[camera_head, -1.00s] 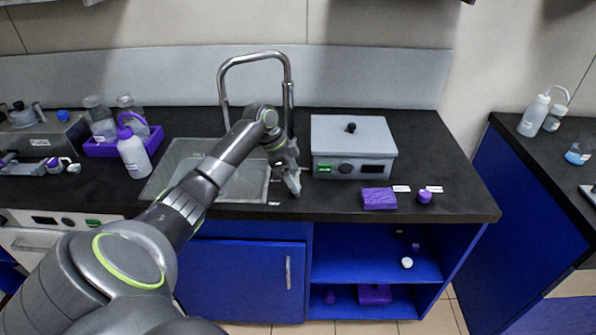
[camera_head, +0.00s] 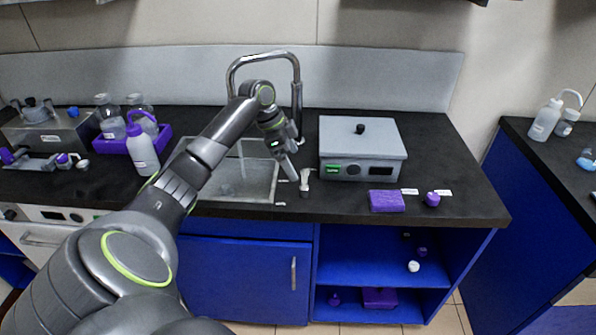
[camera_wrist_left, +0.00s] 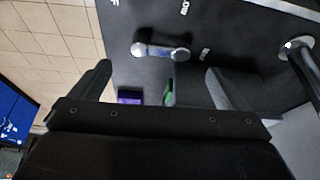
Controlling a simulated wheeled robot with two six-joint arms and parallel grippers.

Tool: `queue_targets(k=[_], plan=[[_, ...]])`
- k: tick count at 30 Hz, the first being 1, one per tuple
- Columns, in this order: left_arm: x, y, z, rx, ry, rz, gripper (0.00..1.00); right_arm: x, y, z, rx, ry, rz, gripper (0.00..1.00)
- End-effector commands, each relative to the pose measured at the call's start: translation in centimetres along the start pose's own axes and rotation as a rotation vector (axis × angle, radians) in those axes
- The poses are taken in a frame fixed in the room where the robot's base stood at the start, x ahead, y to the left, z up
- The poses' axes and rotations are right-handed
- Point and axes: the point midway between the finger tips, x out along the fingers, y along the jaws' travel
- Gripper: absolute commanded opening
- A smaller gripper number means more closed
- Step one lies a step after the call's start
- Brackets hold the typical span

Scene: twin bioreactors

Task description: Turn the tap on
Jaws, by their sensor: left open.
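The tap (camera_head: 296,100) is a tall metal arch behind the sink (camera_head: 260,196). A small lever handle (camera_head: 305,182) stands on the counter just right of the sink. It shows in the left wrist view as a shiny lever (camera_wrist_left: 160,51), beyond the fingers and apart from them. My left gripper (camera_head: 292,174) is open and empty, just left of the handle in the head view; its spread fingers also show in the left wrist view (camera_wrist_left: 158,72). A pale vertical streak shows in the basin; it looks like water, but the arm hides the spout end. My right gripper is out of view.
A grey box device (camera_head: 361,148) with a green display stands right of the handle. A purple block (camera_head: 386,201) and a purple knob (camera_head: 432,199) lie at the front right. A white bottle (camera_head: 142,152) and a purple rack (camera_head: 112,146) stand left of the sink.

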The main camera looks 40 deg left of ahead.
Motion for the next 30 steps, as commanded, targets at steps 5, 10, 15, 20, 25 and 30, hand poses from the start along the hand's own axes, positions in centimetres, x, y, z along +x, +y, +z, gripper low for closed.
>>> queue_targets(k=[5,10,15,20,25,30], plan=[[-4.6,-0.1,0.1,0.001,-0.002,-0.005,0.96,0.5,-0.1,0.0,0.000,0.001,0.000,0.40],[-8.1,-0.1,0.0,0.000,0.000,-0.003,0.96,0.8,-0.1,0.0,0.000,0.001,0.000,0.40],[-10.3,-0.1,0.0,0.000,0.001,-0.001,0.96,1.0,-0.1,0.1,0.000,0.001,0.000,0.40],[-11.1,0.0,0.0,-0.001,0.000,0.002,0.96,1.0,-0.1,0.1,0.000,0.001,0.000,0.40],[-11.1,0.0,0.0,-0.001,0.000,0.002,0.96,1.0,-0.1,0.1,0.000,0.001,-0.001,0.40],[-11.0,0.0,-0.1,-0.002,0.000,0.002,0.83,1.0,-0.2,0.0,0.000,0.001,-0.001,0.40]])
